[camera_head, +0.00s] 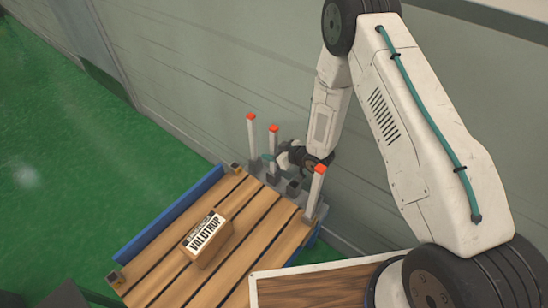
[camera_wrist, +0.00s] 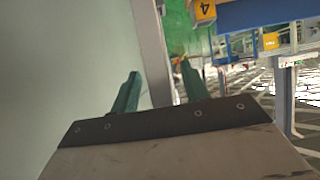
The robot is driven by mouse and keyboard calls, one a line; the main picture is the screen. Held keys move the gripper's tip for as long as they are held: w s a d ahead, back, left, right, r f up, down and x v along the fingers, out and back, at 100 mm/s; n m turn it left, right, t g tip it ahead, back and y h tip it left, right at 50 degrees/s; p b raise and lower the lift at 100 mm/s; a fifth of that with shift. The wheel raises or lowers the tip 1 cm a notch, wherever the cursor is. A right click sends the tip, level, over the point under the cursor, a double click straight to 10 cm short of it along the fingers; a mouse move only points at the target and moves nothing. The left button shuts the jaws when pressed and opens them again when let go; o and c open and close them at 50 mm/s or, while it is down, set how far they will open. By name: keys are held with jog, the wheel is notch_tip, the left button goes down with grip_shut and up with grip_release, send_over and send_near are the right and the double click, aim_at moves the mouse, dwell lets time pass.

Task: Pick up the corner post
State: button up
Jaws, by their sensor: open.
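Three white corner posts with red tops stand in dark holders along the far edge of a slatted wooden bed: a left one (camera_head: 252,138), a middle one (camera_head: 273,140) and a right one (camera_head: 316,190). My gripper (camera_head: 267,157) is at the middle post, partly in front of its lower half. In the wrist view my gripper (camera_wrist: 160,72) is open, with two green fingers. A pale upright post (camera_wrist: 153,45) runs between the fingers there. I cannot tell whether either finger touches it.
A cardboard box (camera_head: 207,238) with a label lies on the wooden slats (camera_head: 245,233). A blue rail (camera_head: 170,213) lines the bed's left side. A grey wall (camera_head: 200,60) rises close behind the posts. Green floor (camera_head: 60,180) is clear at left.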

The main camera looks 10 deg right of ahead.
jog(key=shift+w+a+f, duration=0.35)
jog(key=shift+w+a, duration=0.1)
grip_shut()
jog(key=shift+r, duration=0.15)
